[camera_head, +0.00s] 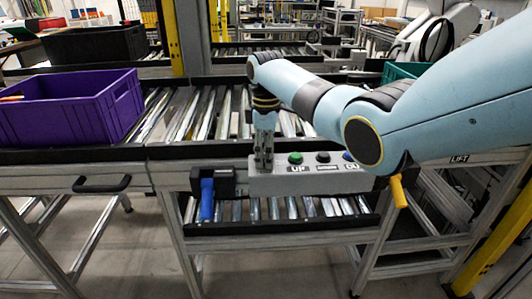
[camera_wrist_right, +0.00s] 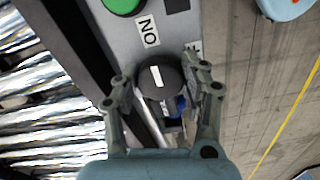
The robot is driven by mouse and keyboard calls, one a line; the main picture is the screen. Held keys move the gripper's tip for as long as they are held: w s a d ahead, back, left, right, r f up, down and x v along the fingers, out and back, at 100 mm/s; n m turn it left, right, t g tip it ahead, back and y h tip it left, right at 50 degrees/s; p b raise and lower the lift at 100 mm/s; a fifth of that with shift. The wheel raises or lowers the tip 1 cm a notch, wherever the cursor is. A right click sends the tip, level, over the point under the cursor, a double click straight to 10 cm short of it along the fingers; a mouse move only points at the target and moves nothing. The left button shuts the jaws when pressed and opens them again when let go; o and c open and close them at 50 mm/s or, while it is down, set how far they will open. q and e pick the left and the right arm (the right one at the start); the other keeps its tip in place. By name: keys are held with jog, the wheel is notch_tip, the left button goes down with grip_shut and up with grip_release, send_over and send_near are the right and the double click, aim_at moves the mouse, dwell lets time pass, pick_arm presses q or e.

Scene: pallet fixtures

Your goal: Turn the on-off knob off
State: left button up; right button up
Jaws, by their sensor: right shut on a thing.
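The on-off knob (camera_wrist_right: 172,68) is round and black with a white line, in the middle of the right wrist view. The line runs nearly along the view's height, its upper end roughly toward the ON label (camera_wrist_right: 148,30). Another label beside the knob is mostly hidden by a finger. My right gripper (camera_wrist_right: 161,84) is shut on the knob, one finger on each side. In the head view my right gripper (camera_head: 264,155) points down at the left end of the grey control box (camera_head: 265,184) and hides the knob. My left gripper is not in view.
A green button (camera_head: 295,158), a black button (camera_head: 322,157) and a blue button (camera_head: 347,156) sit on the box, right of the gripper. A blue handle (camera_head: 207,200) hangs at its left. A purple crate (camera_head: 120,100) stands on the conveyor at left. Floor shows in front.

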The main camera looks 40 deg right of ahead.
jog(key=c, duration=0.3)
jog(key=shift+c, duration=0.2)
jog(key=m+p, duration=0.3)
jog(key=shift+a+r, duration=0.1)
jog(key=shift+r, duration=0.1)
jog(key=m+p, duration=0.2)
jog(key=m, duration=0.2)
jog(key=shift+p, duration=0.3)
jog(key=m+p, duration=0.1)
jog(key=m, duration=0.4)
jog(key=shift+a+f+m+p, duration=0.1)
jog(key=shift+a+m+p, duration=0.05)
jog(key=shift+m+p, duration=0.6)
jog(key=shift+m, duration=2.25)
jog(key=shift+w, duration=0.1)
